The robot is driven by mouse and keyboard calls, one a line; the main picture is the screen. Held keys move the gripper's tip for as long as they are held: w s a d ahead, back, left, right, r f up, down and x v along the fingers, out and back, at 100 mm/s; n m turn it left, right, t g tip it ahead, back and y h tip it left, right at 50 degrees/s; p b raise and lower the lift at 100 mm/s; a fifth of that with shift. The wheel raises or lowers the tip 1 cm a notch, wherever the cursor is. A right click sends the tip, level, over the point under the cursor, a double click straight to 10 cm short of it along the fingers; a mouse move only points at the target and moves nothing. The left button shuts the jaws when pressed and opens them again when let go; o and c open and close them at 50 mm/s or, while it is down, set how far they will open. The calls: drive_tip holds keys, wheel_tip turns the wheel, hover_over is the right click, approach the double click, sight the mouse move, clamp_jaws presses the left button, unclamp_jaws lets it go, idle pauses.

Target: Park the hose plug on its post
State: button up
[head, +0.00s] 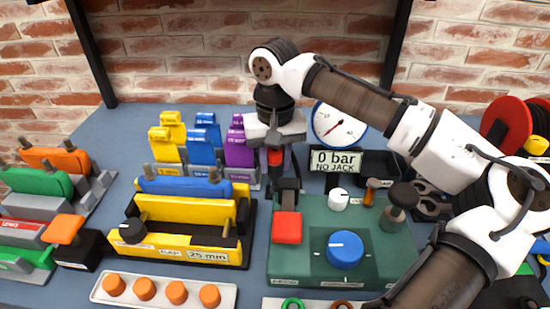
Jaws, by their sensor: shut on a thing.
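My gripper (274,150) points down in the upper middle of the head view, above the back left part of the green panel. It is shut on a small red and black piece, which I take to be the hose plug (275,158); only part of it shows between the fingers. Just below it are dark upright parts (289,185) at the panel's back left corner. I cannot tell which of these is the post, nor whether the plug touches it.
The green panel (390,262) carries a red block (287,227), a blue knob (345,250) and a white knob (338,198). Behind are a gauge (340,124) and a "0 bar NO JACK" display (335,161). Yellow, blue and purple blocks (238,150) stand close left of my gripper.

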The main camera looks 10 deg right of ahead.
drive_tip(key=shift+f, duration=0.2)
drive_tip(key=shift+f+b, duration=0.55)
drive_tip(key=shift+f, duration=0.55)
drive_tip(key=o, duration=1.5)
drive_tip(key=shift+r, duration=0.1)
drive_tip(key=shift+r+p, duration=3.9)
drive_tip(key=shift+p, duration=0.05)
